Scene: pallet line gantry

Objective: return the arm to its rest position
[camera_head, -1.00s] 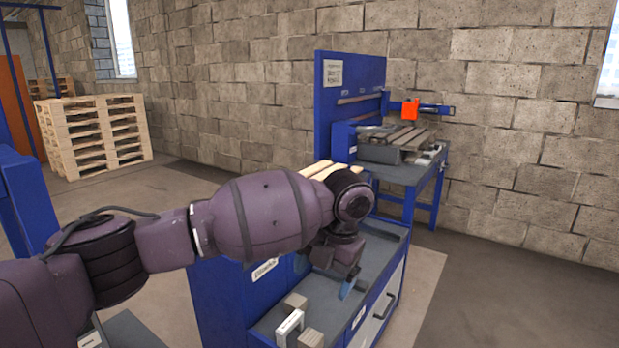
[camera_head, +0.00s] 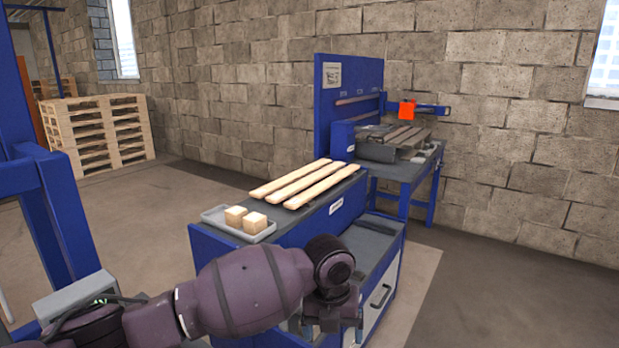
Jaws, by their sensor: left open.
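My left arm comes in from the lower left, with its purple links low in the view. My left gripper (camera_head: 331,318) points down over the lower shelf of the blue cabinet (camera_head: 221,262). It is open, and I see nothing between its fingers. My right gripper is not in view.
Wooden slats (camera_head: 304,184) lie on the cabinet top beside a grey tray (camera_head: 208,216) holding two wooden blocks (camera_head: 253,222). A blue workbench (camera_head: 412,172) stands behind. Stacked pallets (camera_head: 97,134) are at the back left. A blue frame (camera_head: 53,195) stands at left. Floor at right is clear.

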